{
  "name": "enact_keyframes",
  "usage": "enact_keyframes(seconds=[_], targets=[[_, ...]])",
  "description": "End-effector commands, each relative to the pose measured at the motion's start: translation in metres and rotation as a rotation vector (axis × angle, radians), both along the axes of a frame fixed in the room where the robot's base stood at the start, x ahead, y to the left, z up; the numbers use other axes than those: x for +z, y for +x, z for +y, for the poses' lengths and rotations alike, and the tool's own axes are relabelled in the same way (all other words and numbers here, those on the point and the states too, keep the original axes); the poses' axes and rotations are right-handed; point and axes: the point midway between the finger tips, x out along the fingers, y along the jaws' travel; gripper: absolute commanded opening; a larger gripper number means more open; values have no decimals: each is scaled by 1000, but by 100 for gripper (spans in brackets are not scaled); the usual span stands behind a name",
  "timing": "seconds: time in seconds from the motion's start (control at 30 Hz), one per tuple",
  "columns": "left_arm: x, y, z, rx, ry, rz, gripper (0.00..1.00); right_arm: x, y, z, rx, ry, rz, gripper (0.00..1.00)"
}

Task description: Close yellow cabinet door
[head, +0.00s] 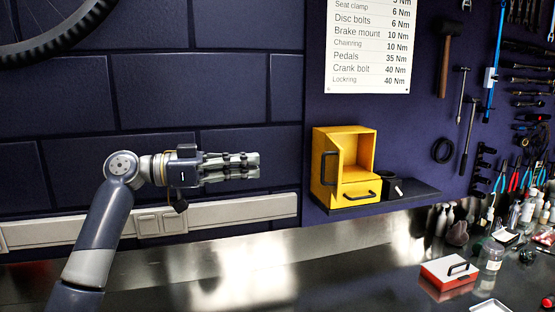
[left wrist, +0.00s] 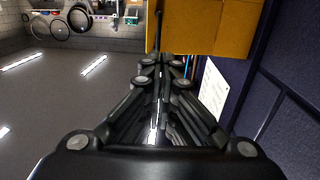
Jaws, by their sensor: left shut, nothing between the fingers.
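The yellow cabinet (head: 366,150) stands on a dark wall shelf in the head view. Its upper compartment is open at the front and I can see inside. The yellow door (head: 321,172), with a black vertical handle (head: 330,168), stands swung open at its left side. A drawer with a black handle sits below the opening. My left gripper (head: 257,166) is shut and empty, left of the door and apart from it, pointing right. In the left wrist view my left gripper (left wrist: 165,62) points toward a yellow surface (left wrist: 215,28) at the top. My right gripper is out of view.
The shelf (head: 415,191) holds a small dark cup and box right of the cabinet. A red and white box (head: 447,272), a jar and bottles stand on the bench at the right. Tools hang on the wall above. The bench's middle is clear.

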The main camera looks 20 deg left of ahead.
Motion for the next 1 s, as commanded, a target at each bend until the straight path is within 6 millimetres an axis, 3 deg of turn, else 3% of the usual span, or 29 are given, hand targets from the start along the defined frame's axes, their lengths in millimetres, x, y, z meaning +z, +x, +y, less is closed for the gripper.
enact_keyframes(seconds=[0.23,0.5,0.7,1.0], targets=[[5,22,-41,-4,-2,3,0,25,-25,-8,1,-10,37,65],[4,51,-88,-1,-2,1,0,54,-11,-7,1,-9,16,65],[1,62,-107,0,-1,2,0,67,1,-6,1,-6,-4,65],[-3,67,-114,2,0,1,0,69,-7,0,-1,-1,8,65]])
